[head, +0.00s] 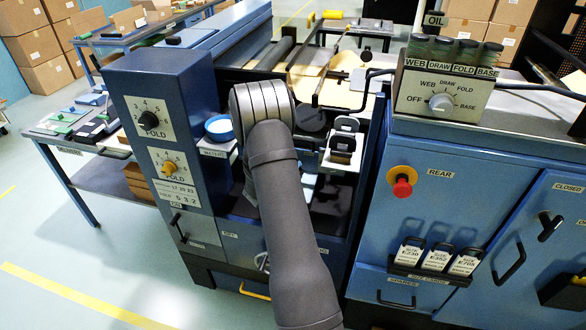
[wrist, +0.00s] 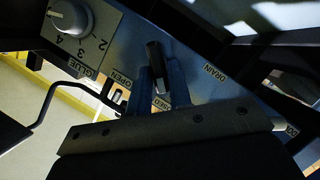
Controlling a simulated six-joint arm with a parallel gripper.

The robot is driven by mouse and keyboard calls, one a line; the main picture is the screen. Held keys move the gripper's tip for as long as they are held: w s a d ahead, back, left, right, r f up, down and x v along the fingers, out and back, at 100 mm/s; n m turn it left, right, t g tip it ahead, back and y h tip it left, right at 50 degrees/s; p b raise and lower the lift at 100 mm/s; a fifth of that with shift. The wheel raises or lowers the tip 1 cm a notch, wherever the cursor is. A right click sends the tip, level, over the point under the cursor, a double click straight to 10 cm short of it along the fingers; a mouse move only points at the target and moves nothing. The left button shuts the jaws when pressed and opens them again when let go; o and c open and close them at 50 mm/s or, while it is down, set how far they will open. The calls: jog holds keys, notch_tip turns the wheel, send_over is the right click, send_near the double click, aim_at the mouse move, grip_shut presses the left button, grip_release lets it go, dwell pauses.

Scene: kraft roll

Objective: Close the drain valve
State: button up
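The drain valve's black handle (wrist: 157,62) shows in the wrist view on a blue panel, beside a DRAIN label (wrist: 214,73). An OPEN label (wrist: 121,77) is to its left. My gripper (wrist: 161,80) reaches up toward the panel, with its two narrow bluish fingers on either side of the handle's lower part. Whether the fingers press on the handle or stand just clear of it is too dark to tell. In the head view my arm hides the gripper and the valve.
A glue knob (wrist: 72,17) and a black bar handle (wrist: 55,97) are close by in the wrist view. In the head view, the fold-dial cabinet (head: 165,75) stands left of my arm. The blue cabinet with a red rear button (head: 402,187) stands right.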

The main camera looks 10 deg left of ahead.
jog(key=shift+o, duration=1.4)
jog(key=v, duration=1.7)
jog(key=shift+s+r, duration=0.2)
jog(key=x, duration=1.7)
jog(key=shift+w+f, duration=0.2)
